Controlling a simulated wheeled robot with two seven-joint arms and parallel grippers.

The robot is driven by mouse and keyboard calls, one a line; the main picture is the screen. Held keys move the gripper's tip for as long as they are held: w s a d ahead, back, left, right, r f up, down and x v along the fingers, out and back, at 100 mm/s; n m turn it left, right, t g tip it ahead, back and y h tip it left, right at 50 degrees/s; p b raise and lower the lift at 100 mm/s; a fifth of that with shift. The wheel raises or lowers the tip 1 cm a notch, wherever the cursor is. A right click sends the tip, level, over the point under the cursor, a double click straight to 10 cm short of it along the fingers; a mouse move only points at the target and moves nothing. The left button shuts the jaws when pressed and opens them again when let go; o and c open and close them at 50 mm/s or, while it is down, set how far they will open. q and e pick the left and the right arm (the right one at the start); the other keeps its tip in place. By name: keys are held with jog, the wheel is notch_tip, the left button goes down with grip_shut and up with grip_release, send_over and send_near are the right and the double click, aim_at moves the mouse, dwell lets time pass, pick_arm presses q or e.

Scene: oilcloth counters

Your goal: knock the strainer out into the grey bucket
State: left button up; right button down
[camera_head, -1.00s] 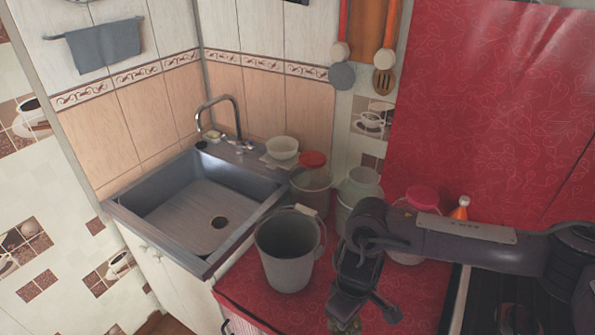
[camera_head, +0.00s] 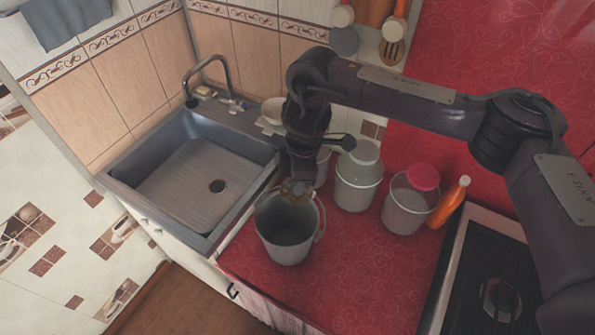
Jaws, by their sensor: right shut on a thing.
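The grey bucket (camera_head: 287,251) stands upright on the red counter, just right of the sink, and it looks empty inside. My right gripper (camera_head: 298,178) points down at the far rim of the bucket. It is shut on a small brownish, rounded thing, which looks like the strainer (camera_head: 297,191). The strainer is at or just above the bucket's far rim; I cannot tell whether it touches it. My left gripper is not in view.
A sink (camera_head: 200,185) with a curved tap lies left of the bucket. Lidded containers (camera_head: 357,185) stand behind it, with a red-lidded jar (camera_head: 408,205) and an orange bottle (camera_head: 449,203) farther right. A stove (camera_head: 490,285) is at the right. The red counter (camera_head: 370,275) is clear in front.

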aim_at(311, 189)
jog(key=shift+d+f+y, duration=0.1)
jog(key=shift+f+y, duration=0.2)
jog(key=shift+f, duration=0.2)
jog(key=shift+w+d+f+y, duration=0.1)
jog(key=shift+d+f+y, duration=0.25)
jog(key=shift+f+y, duration=0.5)
jog(key=f+y+b, duration=0.1)
jog(key=b, duration=0.1)
jog(key=d+f+y+b, duration=0.1)
jog(key=f+y+b, duration=0.1)
jog(key=b, duration=0.1)
jog(key=f+y+b, duration=0.1)
jog(key=y+b, duration=0.2)
jog(key=b, duration=0.2)
jog(key=d+f+y+b, duration=0.1)
jog(key=y+b, duration=0.2)
jog(key=b, duration=0.2)
jog(key=d+f+t+y+b, duration=0.1)
jog(key=y+b, duration=0.2)
jog(key=b, duration=0.2)
jog(key=shift+d+y, duration=0.1)
jog(key=shift+y, duration=0.25)
jog(key=shift+r, duration=0.1)
